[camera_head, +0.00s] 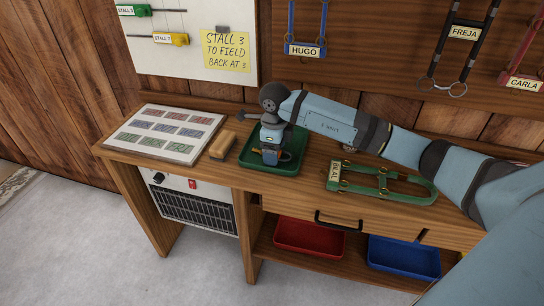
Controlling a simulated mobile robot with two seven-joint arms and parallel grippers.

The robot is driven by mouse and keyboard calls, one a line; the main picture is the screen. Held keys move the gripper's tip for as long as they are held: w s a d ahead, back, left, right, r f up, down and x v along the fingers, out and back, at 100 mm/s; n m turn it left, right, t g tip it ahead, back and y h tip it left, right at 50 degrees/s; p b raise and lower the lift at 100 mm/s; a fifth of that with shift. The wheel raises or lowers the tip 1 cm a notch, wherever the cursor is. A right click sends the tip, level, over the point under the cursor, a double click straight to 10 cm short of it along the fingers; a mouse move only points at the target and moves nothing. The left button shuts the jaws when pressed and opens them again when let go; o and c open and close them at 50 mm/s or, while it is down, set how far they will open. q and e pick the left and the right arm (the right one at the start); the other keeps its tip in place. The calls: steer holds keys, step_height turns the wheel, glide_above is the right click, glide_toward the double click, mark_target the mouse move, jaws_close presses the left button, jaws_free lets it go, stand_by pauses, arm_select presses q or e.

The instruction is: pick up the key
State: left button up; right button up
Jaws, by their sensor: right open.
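I cannot make out the key for certain. My right gripper (271,160) points down into the green tray (249,158) on the wooden bench. The gripper is open, and its body hides much of the tray's floor. A small orange bit (285,156) shows at the gripper's right side; I cannot tell whether it is part of a key. My left gripper is out of view.
A wooden-backed brush (222,144) and a board of coloured cards (165,134) lie left of the tray. A green halter (385,184) lies to its right. Red (309,238) and blue (403,257) trays sit below. Halters hang on the wall behind.

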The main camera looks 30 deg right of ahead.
steer(key=c, duration=1)
steer(key=shift+r, duration=0.1)
